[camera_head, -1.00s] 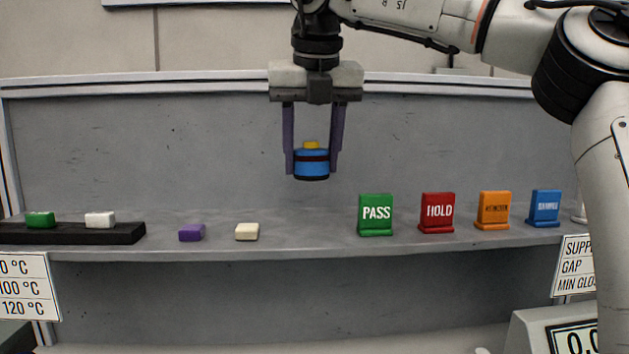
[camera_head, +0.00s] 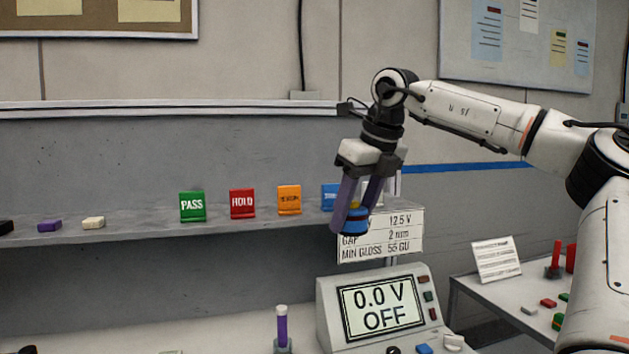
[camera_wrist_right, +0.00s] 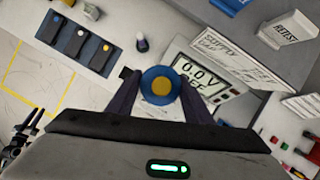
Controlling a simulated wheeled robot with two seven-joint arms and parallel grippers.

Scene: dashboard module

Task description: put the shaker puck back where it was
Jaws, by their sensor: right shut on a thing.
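The shaker puck (camera_head: 355,221) is a blue round piece with a dark band and a yellow top. My right gripper (camera_head: 354,213) is shut on it and holds it in the air in front of the shelf's right end, tilted in the head view. In the right wrist view the puck (camera_wrist_right: 161,85) sits between the two purple fingers, its yellow centre facing the camera. Below it in that view are the display unit and the bench. My left gripper is not in view.
The shelf (camera_head: 130,229) carries green PASS (camera_head: 192,206), red HOLD (camera_head: 242,203), orange (camera_head: 289,199) and blue signs. A display unit (camera_head: 378,308) reading 0.0 V OFF stands below the puck. A purple vial (camera_head: 282,325) stands left of it. A side table (camera_head: 500,299) is at the right.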

